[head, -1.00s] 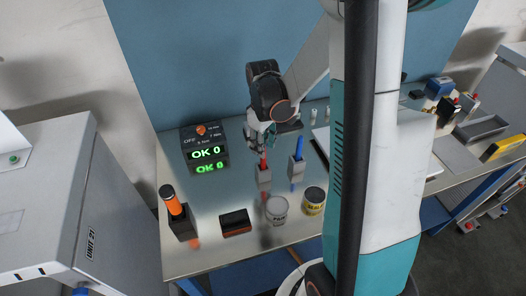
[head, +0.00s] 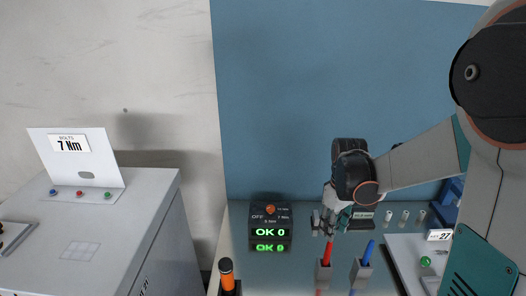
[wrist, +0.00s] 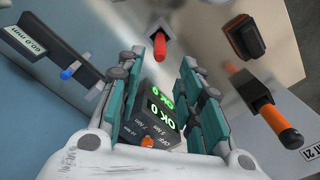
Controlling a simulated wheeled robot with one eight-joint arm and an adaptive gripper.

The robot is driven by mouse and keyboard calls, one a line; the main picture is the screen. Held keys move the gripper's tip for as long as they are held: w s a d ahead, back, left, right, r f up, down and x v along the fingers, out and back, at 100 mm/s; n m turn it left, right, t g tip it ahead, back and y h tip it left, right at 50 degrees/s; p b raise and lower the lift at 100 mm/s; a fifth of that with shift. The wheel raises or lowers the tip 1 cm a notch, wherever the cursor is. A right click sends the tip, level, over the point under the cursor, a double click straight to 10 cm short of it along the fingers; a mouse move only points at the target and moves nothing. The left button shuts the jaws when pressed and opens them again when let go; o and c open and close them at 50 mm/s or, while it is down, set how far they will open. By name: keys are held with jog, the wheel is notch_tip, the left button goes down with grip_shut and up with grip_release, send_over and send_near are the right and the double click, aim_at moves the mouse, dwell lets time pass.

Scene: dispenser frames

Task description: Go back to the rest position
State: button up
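My gripper (head: 325,222) hangs over the bench, just above the red-handled tool (head: 328,250), which stands upright in a grey holder. In the wrist view my gripper (wrist: 174,58) has its two teal-sided fingers apart with nothing held between them. The red handle (wrist: 160,44) shows just beyond the left fingertip; whether they touch I cannot tell. The black display box (head: 269,230) reads "OK 0" in green and stands left of my gripper. It also shows behind the fingers in the wrist view (wrist: 160,122).
A blue-handled tool (head: 369,252) stands right of the red one. An orange-handled tool (head: 227,273) stands at the front left. A grey cabinet (head: 95,235) is at left, and a blue panel (head: 320,80) rises behind the bench.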

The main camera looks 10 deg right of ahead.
jog(key=s+a+r+m+t+b, duration=0.1)
jog(key=s+a+r+t+b, duration=0.3)
jog(key=a+b, duration=0.45)
jog(key=s+a+f+m+t+b, duration=0.2)
jog(key=s+a+f+t+b, duration=0.1)
jog(key=s, duration=0.5)
jog(key=a+b, duration=0.1)
jog(key=a, duration=0.1)
jog(key=shift+s+a+f+m, duration=0.3)
jog(key=shift+s+f+m, duration=0.1)
